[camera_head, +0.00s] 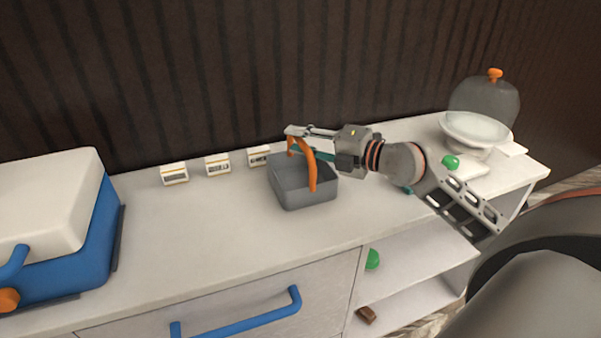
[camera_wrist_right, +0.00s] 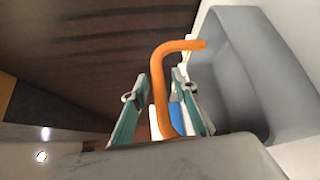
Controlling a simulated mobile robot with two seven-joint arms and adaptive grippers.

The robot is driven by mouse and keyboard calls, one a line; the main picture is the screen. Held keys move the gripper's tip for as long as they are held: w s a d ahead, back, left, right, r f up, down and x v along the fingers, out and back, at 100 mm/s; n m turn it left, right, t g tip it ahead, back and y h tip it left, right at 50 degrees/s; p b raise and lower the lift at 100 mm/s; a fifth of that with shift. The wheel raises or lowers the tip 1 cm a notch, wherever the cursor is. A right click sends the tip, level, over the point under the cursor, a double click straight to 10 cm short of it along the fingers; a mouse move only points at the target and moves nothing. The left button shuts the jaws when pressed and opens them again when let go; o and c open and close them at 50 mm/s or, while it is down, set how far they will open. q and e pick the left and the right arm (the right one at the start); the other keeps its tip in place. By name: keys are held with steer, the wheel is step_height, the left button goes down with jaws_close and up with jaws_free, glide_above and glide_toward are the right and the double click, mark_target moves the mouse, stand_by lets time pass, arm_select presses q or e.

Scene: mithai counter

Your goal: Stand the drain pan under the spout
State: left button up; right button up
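The drain pan (camera_head: 305,203) is a grey open box with an orange arched handle (camera_head: 312,172). It appears to rest upright on the white counter, near the middle. My right gripper (camera_head: 292,142) reaches in from the right at the handle. In the right wrist view the orange handle (camera_wrist_right: 160,90) passes between the two fingers of the gripper (camera_wrist_right: 158,92), with gaps visible on both sides. The pan (camera_wrist_right: 262,75) fills the right of that view. No spout shows clearly; an orange knob (camera_head: 9,299) sits low on the blue-and-white box at far left. My left gripper is out of view.
The blue-and-white box (camera_head: 50,205) stands at the counter's left. Several small labelled cards (camera_head: 217,165) line the back. A glass-domed stand (camera_head: 478,128) and a green ball (camera_head: 450,162) are at right. The counter (camera_head: 190,240) between box and pan is clear.

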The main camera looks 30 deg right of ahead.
jaws_close()
steer(key=shift+r, duration=0.15)
